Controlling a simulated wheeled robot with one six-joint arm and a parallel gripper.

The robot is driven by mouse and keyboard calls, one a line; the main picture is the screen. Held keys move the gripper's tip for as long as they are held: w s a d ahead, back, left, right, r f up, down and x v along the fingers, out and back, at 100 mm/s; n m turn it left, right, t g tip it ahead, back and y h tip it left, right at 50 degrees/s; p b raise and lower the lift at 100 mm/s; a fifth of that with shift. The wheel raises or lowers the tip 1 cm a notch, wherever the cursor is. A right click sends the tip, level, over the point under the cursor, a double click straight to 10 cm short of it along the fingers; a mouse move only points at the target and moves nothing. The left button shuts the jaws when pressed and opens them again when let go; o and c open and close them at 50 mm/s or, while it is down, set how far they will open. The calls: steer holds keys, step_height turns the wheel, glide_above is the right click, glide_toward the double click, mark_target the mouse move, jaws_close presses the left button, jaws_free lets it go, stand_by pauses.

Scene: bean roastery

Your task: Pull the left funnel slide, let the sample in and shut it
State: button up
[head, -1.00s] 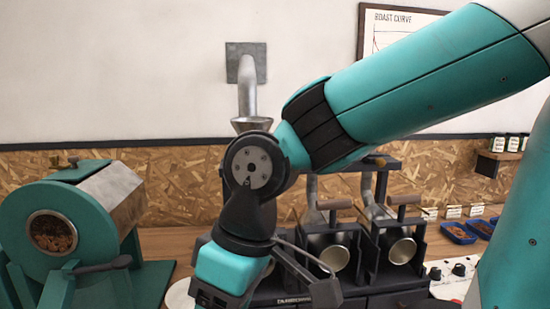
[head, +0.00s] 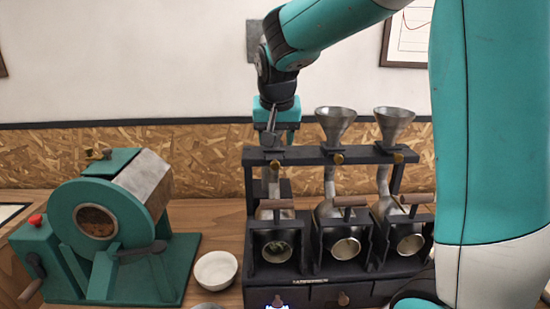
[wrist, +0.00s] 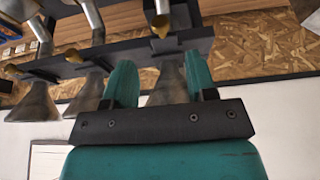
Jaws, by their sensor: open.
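A black rack (head: 365,154) holds a row of metal funnels, with the middle funnel (head: 336,122) and right funnel (head: 393,120) in plain view. My gripper (head: 272,140) points down at the left funnel's place and hides that funnel in the head view. The left slide's brass knob (head: 275,165) shows just below my fingers. In the wrist view, which is upside down, my open fingers (wrist: 160,82) stand either side of the left funnel (wrist: 168,85) in the picture. The brass knob (wrist: 160,22) lies beyond the fingertips. I cannot tell whether the fingers touch anything.
Below the rack are several small metal drums in black frames with wooden handles (head: 348,201). A green roaster (head: 125,215) stands to the left, with a white bowl (head: 215,270) between it and the rack. My upper arm covers the right side.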

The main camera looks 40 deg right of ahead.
mark_target(275, 162)
steer(key=p+x, duration=0.1)
steer(key=x, duration=0.7)
steer(key=shift+f+p, duration=0.3)
steer(key=shift+p, duration=0.05)
